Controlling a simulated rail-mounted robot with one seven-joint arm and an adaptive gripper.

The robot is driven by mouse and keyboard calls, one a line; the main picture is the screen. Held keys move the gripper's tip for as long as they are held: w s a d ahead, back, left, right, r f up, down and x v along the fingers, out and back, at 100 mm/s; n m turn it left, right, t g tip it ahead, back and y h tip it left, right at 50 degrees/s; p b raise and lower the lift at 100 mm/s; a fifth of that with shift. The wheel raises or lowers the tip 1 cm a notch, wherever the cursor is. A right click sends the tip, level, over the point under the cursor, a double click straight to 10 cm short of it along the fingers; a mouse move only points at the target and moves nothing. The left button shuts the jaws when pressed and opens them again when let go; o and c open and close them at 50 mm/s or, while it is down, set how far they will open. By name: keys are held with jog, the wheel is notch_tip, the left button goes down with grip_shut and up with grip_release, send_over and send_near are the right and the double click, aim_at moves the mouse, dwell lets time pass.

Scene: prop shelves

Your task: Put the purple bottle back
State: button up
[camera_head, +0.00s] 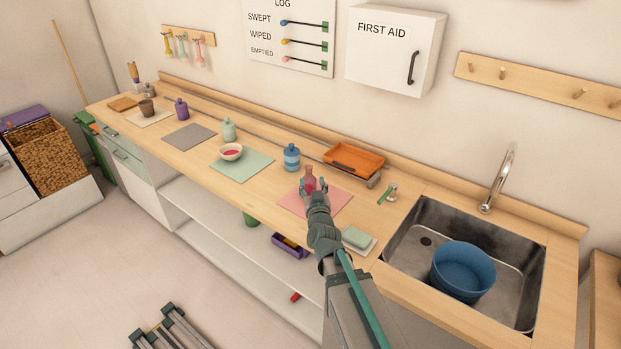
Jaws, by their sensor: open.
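The purple bottle (181,108) stands upright on the wooden counter toward the far left, just behind and above a grey mat (189,137) that looks empty. My gripper (314,187) is open at the pink mat (333,205), far to the right of the purple bottle. A dark pink bottle (309,175) stands upright at my fingertips. I cannot tell whether the fingers are around it or only in front of it, and its lower part is partly hidden by them.
A blue bottle (292,158), a pale green bottle (228,130) and a bowl (231,152) on a green mat (246,170) stand between my gripper and the purple bottle. An orange tray (354,160) is behind. The sink (412,232) holds a blue tub (462,270).

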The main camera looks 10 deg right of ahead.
jog(key=shift+s+a, duration=0.1)
jog(key=shift+s, duration=1.1)
